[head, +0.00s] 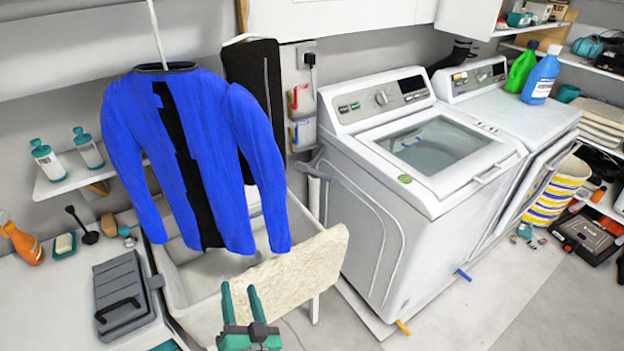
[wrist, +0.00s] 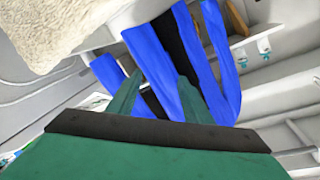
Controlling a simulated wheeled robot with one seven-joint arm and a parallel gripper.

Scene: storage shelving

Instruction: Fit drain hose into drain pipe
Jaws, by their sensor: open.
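My green gripper (head: 238,290) is in front of the sink, low in the middle of the head view. Its two fingers are apart with nothing between them. They also show in the wrist view (wrist: 160,88), pointing toward the hanging blue jacket. A grey curved hose-like piece (head: 316,169) sits between the sink and the left washing machine, at the top of a pale upright pipe (head: 314,197). I cannot tell whether the hose end is inside the pipe or only beside it. My gripper is well to the left and nearer, not touching either.
The blue jacket (head: 215,150) hangs over the sink (head: 176,285). A cream slab or cloth (head: 295,270) stands along the sink's front, close to my gripper. The left washing machine (head: 375,235) borders the pipe's right side. Floor (head: 465,320) is clear at the front right.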

